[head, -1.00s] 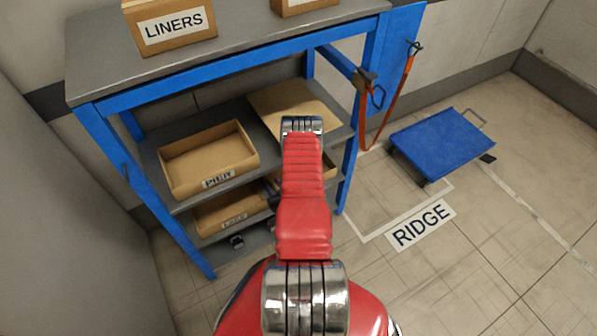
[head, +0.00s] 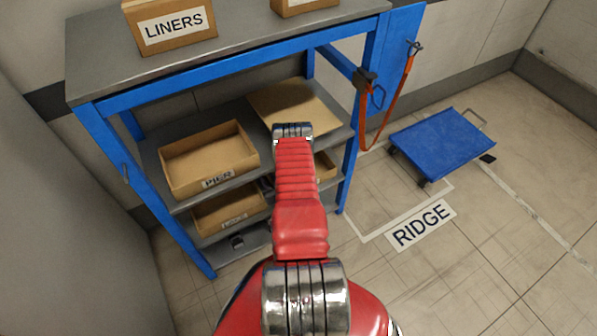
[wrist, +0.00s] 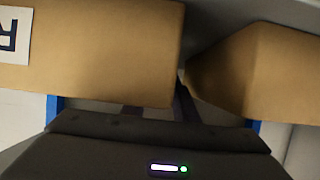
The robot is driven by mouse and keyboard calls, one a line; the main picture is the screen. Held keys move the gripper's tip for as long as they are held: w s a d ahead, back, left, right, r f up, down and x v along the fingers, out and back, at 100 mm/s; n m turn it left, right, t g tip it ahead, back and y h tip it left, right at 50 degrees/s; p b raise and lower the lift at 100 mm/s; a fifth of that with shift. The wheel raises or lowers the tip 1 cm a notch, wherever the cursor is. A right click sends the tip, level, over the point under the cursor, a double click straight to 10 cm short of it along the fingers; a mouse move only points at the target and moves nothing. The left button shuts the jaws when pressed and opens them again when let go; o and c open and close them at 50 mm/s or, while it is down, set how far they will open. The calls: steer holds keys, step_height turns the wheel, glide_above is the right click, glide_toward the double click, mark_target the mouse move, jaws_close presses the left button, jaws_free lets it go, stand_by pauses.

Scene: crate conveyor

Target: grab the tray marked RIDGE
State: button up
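No tray label in the head view clearly reads RIDGE; that word is on a floor sign (head: 421,225). A tan tray marked PIER (head: 190,150) sits left on the upper shelf. A tray on the shelf below (head: 205,222) has a label too small to read. Another tray (head: 326,166) is mostly hidden behind my arm. In the wrist view, a tan tray (wrist: 105,45) carries a cut-off label with one letter, apparently an upside-down R. A second tan box or tray (wrist: 255,70) is right of it. My gripper (wrist: 158,108) has its dark fingers apart; the tips are partly hidden.
A blue-framed rack (head: 95,115) encloses the shelves, its posts close to the trays. A LINERS box (head: 170,25) stands on top. A flat tan item (head: 290,105) lies behind my arm. An orange strap (head: 390,115) hangs right. A blue cart (head: 442,143) stands on open floor.

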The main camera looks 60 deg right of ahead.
steer(key=shift+c, duration=0.7)
jaws_close()
